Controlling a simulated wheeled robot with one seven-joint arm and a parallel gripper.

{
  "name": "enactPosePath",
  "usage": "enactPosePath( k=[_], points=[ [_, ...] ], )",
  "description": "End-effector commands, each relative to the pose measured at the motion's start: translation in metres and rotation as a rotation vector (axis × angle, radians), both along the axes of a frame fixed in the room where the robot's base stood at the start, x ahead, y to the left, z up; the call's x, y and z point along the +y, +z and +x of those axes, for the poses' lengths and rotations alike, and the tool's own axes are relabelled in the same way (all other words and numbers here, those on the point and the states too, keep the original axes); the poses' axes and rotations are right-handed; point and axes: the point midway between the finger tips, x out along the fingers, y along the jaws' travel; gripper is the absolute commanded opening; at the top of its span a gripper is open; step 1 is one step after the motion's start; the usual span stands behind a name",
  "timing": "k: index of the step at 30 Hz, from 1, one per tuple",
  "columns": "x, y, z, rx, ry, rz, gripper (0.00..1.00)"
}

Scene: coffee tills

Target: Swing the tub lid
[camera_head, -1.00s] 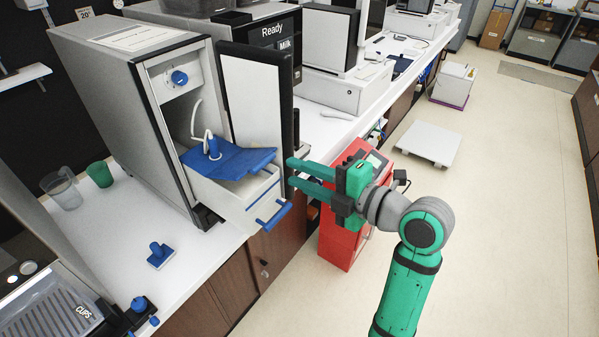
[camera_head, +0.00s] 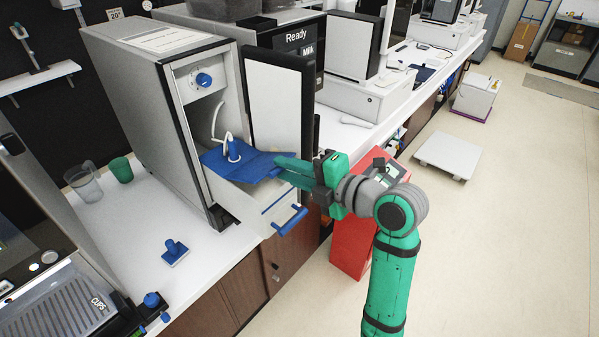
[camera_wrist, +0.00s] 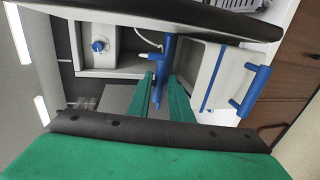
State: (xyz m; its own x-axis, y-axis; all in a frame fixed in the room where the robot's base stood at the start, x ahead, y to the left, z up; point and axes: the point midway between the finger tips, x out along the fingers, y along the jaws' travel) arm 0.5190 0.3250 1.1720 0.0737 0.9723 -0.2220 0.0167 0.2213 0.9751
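The white tub (camera_head: 283,212) is a pulled-out drawer with a blue handle (camera_head: 290,221), in the open compartment of the tall grey unit. My gripper (camera_head: 283,170) is at the lid's right edge, beside the open door. In the wrist view, the lid (camera_wrist: 165,62) shows nearly edge-on between the two green fingers (camera_wrist: 162,92). A gap shows between the fingers, so they look open around the edge; firm contact is not clear.
The unit's open door (camera_head: 279,105) stands upright just behind my fingers. A red cabinet (camera_head: 352,240) stands below my wrist. A blue tamper-like tool (camera_head: 173,252), a green cup (camera_head: 121,170) and a clear jug (camera_head: 84,182) stand on the white counter.

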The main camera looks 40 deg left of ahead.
Motion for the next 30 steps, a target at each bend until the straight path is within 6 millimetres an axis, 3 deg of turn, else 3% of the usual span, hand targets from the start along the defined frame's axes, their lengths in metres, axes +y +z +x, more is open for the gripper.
enactPosePath(
  k=[2,10,22,30],
  points=[
    [-0.001,0.001,0.001,-0.001,-0.002,0.001,0.00],
    [0.000,-0.003,0.000,0.001,0.001,0.001,0.00],
    [-0.013,-0.034,-0.001,0.002,0.000,0.001,0.00],
    [-0.014,-0.035,-0.001,0.000,0.000,0.001,0.00]
  ],
)
